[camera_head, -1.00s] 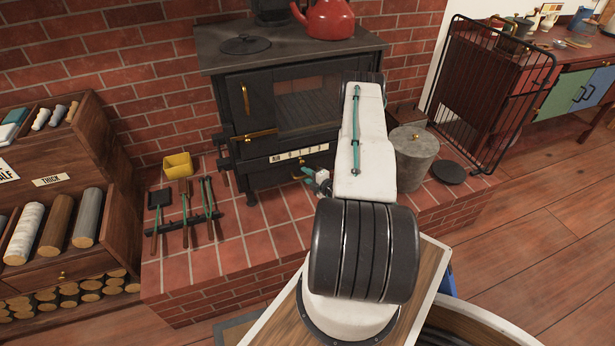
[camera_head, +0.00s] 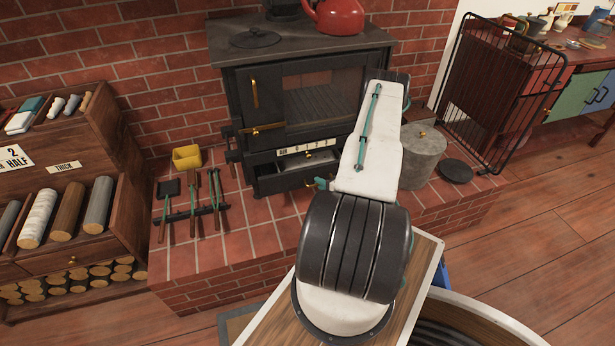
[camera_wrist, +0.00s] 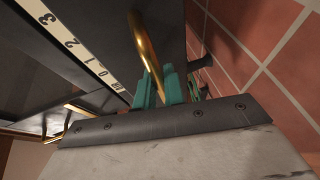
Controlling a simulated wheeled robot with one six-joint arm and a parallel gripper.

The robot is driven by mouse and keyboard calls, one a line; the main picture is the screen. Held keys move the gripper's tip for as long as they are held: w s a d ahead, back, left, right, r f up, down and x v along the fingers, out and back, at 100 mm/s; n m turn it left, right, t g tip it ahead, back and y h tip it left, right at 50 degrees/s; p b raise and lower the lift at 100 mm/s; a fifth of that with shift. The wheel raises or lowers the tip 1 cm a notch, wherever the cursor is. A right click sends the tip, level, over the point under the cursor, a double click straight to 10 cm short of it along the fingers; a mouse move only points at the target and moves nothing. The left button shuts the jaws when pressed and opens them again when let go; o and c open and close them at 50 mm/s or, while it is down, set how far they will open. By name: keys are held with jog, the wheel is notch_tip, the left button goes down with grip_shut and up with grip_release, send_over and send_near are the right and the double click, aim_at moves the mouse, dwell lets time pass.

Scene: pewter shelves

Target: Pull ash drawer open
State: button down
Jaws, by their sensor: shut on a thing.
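The black stove (camera_head: 315,100) stands on the brick hearth. Its ash drawer (camera_head: 280,183) is at the bottom front, below a pale number strip (camera_head: 306,150). A grey band shows between strip and drawer front, so the drawer appears partly out. In the wrist view, my gripper's teal fingers (camera_wrist: 161,88) are closed around the brass handle bar (camera_wrist: 146,48). In the head view, only part of my gripper (camera_head: 318,184) shows at the drawer's right; my arm hides the rest, including the handle.
A grey lidded bucket (camera_head: 423,160), a dark round disc (camera_head: 456,171) and a black fire screen (camera_head: 500,90) are at right. Hearth tiles before the drawer are clear.

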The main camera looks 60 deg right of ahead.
jog(key=s+a, duration=1.4)
jog(key=s, duration=0.4)
jog(key=shift+s+a, duration=0.15)
jog(key=shift+a, duration=0.05)
jog(key=c, duration=1.5)
grip_release()
